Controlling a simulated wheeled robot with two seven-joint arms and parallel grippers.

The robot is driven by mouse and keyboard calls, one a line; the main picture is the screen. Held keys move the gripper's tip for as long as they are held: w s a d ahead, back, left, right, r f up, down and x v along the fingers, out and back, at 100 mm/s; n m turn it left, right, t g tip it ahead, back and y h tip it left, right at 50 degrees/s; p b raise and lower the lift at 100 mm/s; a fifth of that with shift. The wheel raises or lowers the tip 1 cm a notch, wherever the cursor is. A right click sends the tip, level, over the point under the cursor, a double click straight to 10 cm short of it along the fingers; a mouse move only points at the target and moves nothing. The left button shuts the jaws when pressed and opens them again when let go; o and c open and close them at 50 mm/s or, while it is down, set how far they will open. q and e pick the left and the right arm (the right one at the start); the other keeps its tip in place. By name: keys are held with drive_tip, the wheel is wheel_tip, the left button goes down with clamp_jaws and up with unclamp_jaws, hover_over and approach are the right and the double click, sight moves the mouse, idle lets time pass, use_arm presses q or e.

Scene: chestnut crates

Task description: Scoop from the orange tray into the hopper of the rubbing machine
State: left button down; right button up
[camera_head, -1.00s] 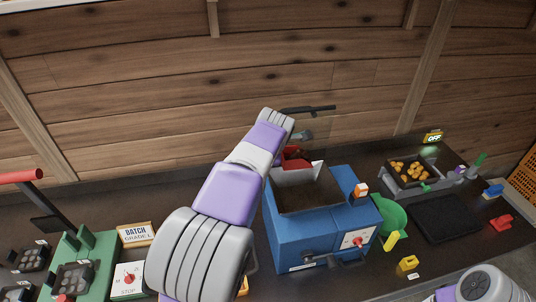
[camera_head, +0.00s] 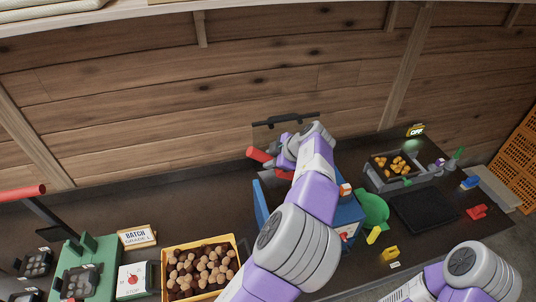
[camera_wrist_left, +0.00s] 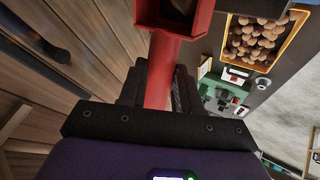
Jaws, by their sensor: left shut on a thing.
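My left gripper (camera_head: 284,152) is behind the blue rubbing machine (camera_head: 260,205), near the plank wall. In the left wrist view its dark jaws are shut on the handle of a red scoop (camera_wrist_left: 163,72). The scoop also shows red beside the gripper in the head view (camera_head: 259,153). Its bowl is cut by the wrist view's top edge, with something dark inside that I cannot make out. The orange tray (camera_head: 240,262), full of brown chestnuts, stands left of the machine. My left arm hides most of the machine and its hopper. My right gripper is out of view.
A green device (camera_head: 70,262) and a batch sign (camera_head: 137,236) stand left of the tray. Right of the machine are a green bowl (camera_head: 373,207), a fryer-like pan of chestnuts (camera_head: 393,166) and a black mat (camera_head: 422,210). The bench behind the tray is clear.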

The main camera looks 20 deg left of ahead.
use_arm(q)
drive_tip(key=shift+w+d+r+m+g+y+p, duration=0.2)
drive_tip(key=shift+w+d+r+y+p, duration=0.25)
drive_tip(key=shift+p, duration=0.5)
drive_tip(key=shift+w+d+r+m+g+y+p, duration=0.15)
drive_tip(key=shift+d+r+y+p, duration=0.3)
drive_tip(key=shift+p, duration=0.45)
drive_tip(key=shift+w+d+f, duration=0.1)
drive_tip(key=shift+w+d, duration=0.1)
drive_tip(key=shift+d, duration=0.1)
drive_tip(key=shift+w+d+r+m+g+y, duration=0.25)
drive_tip(key=shift+w+d+m+y, duration=0.1)
drive_tip(key=shift+d+y, duration=0.25)
drive_tip(key=shift+w+d+r+m+g+y, duration=0.25)
drive_tip(key=shift+w+d+y, duration=0.15)
drive_tip(key=shift+d+y, duration=0.2)
drive_tip(key=shift+w+d+r+m+g+y, duration=0.15)
drive_tip(key=shift+w+d+r+m+y, duration=0.15)
drive_tip(key=shift+d+y, duration=0.3)
